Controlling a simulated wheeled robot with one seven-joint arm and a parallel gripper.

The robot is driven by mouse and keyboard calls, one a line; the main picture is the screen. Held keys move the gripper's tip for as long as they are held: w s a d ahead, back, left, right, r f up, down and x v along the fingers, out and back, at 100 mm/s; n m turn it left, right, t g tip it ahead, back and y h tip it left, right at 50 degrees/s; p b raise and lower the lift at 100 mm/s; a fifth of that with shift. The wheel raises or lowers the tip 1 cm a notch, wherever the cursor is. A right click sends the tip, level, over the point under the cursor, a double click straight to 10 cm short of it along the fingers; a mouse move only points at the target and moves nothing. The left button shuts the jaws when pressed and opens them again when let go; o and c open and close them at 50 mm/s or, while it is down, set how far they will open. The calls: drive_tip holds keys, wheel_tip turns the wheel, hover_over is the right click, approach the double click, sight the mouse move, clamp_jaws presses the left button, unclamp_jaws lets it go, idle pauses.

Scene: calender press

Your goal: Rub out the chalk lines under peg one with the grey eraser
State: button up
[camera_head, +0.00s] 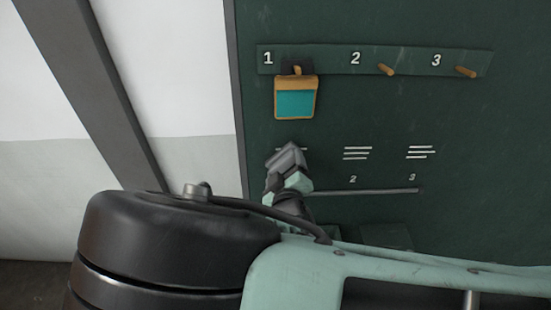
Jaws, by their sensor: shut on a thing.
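My gripper (286,160) is at the green board, below peg one (297,70), over the place of the chalk lines under it. It is shut on the grey eraser, but the jaws and the eraser are hard to tell apart at this size. Of the chalk lines under peg one (304,150), only short white ends of the top line show on either side of my gripper. The rest of that patch is hidden behind my gripper and wrist, and I cannot tell whether it bears chalk.
A teal pouch with orange trim (296,104) hangs from peg one, just above my gripper. Pegs two (387,69) and three (466,72) are bare. Chalk lines under two (357,153) and three (421,152) stand to the right. A thin ledge (370,191) runs below.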

sight(272, 161)
drive_tip(key=shift+d, duration=3.5)
drive_tip(key=shift+w+a+b, duration=0.15)
drive_tip(key=shift+a+b, duration=0.1)
drive_tip(key=shift+a, duration=0.65)
drive_tip(key=shift+w+a+b, duration=0.1)
drive_tip(key=shift+a+b, duration=0.1)
drive_tip(key=shift+a, duration=0.65)
drive_tip(key=shift+c, duration=0.4)
drive_tip(key=shift+a+b, duration=0.45)
drive_tip(key=shift+a, duration=2.85)
drive_tip(key=shift+w+r, duration=0.1)
drive_tip(key=shift+r, duration=0.35)
drive_tip(key=shift+d+f, duration=0.1)
drive_tip(key=shift+d, duration=5)
drive_tip(key=shift+a, duration=3.4)
drive_tip(key=shift+a+b, duration=0.3)
drive_tip(key=shift+a, duration=1.35)
